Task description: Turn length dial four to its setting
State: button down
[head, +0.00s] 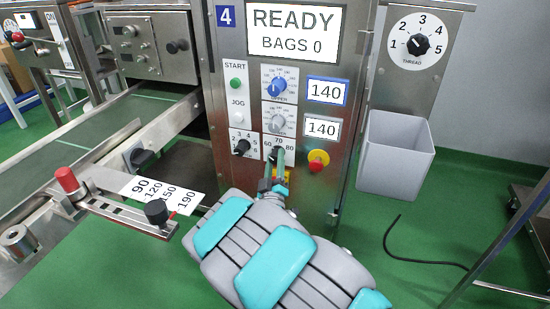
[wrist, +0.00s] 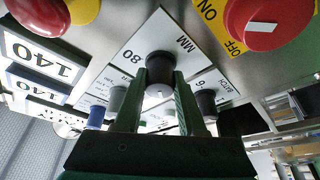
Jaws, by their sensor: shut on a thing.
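The black length dial (head: 276,152) sits low on the steel front of machine four, under the screen reading READY, BAGS 0 (head: 295,32). Its white plate shows 60 and 70 in the head view; 80 and MM show in the wrist view. My gripper (head: 277,163) reaches up to it from below. In the wrist view the green fingers (wrist: 159,92) stand on either side of the black dial (wrist: 160,68) and are shut on it. The dial's pointer direction cannot be made out behind the fingers.
Close by are a smaller black dial (head: 241,148) on the left, a red emergency knob (head: 318,157) on the right, and blue (head: 277,86) and grey (head: 278,123) dials above. A scale arm (head: 130,212) juts out at left. A grey bin (head: 395,155) hangs at right.

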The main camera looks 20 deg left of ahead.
jog(key=shift+r+n, duration=0.15)
jog(key=shift+n, duration=0.55)
jog(key=shift+y, duration=0.3)
jog(key=shift+a, duration=0.1)
jog(key=shift+c, duration=2.4)
grip_release()
jog(key=shift+g, duration=0.3)
jog(key=v, duration=0.8)
jog(key=shift+w, duration=0.1)
